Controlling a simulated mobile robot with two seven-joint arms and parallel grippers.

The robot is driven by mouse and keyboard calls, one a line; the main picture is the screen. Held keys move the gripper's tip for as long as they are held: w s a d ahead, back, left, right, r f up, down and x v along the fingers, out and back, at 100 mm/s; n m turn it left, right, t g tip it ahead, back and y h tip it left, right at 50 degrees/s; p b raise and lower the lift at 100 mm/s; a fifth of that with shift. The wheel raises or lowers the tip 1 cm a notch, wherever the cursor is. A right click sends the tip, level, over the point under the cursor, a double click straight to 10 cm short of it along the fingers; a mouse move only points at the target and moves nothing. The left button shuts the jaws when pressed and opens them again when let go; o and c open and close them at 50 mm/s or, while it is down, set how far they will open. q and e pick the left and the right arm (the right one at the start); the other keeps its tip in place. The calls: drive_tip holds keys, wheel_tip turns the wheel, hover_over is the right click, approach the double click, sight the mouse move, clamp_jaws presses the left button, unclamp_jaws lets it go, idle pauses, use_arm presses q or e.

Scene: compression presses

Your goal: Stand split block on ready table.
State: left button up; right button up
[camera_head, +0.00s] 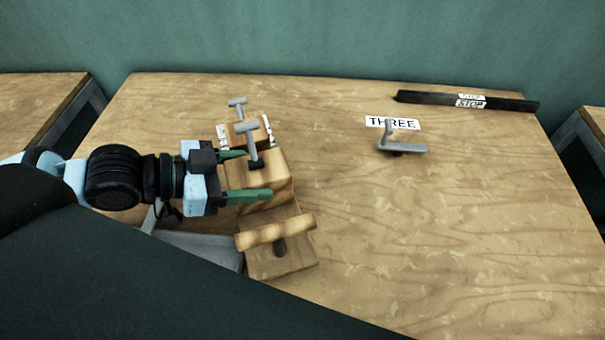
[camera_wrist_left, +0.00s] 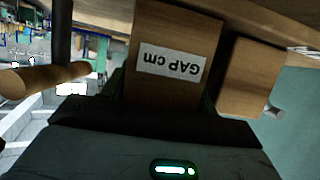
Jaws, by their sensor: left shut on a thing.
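A wooden block (camera_head: 277,186) with a grey metal T-handle (camera_head: 250,140) at its top stands left of the table's middle. My left gripper (camera_head: 258,174) is shut on it, with its green fingers on either side. In the left wrist view, a wooden block (camera_wrist_left: 170,28) with an upside-down "GAP cm" label (camera_wrist_left: 171,62) sits between the fingers. I cannot tell whether its underside touches anything. I cannot tell which piece is the split block. The wooden table (camera_head: 450,240) fills most of the head view. My right gripper is not in view.
A second T-handle (camera_head: 237,106) stands just behind the held block. A wooden base with a rounded bar (camera_head: 275,232) is in front of it. A grey bracket (camera_head: 403,147) lies by a "THREE" label (camera_head: 391,123). A dark "STOP" rail (camera_head: 510,103) lies back right. The table's right side is mostly clear.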

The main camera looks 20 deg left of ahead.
sight(287, 163)
use_arm(q)
drive_tip(key=w+d, duration=0.5)
drive_tip(key=d, duration=0.1)
drive_tip(key=shift+w+d+f+p, duration=0.15)
drive_tip(key=shift+f+p, duration=0.05)
drive_tip(key=shift+p, duration=0.2)
drive_tip(key=shift+w+d, duration=0.25)
drive_tip(key=shift+d, duration=0.1)
drive_tip(key=shift+f, duration=1.75)
drive_tip(key=shift+f, duration=0.15)
drive_tip(key=o, duration=1.6)
drive_tip(key=shift+f, duration=0.15)
drive_tip(key=shift+o, duration=0.2)
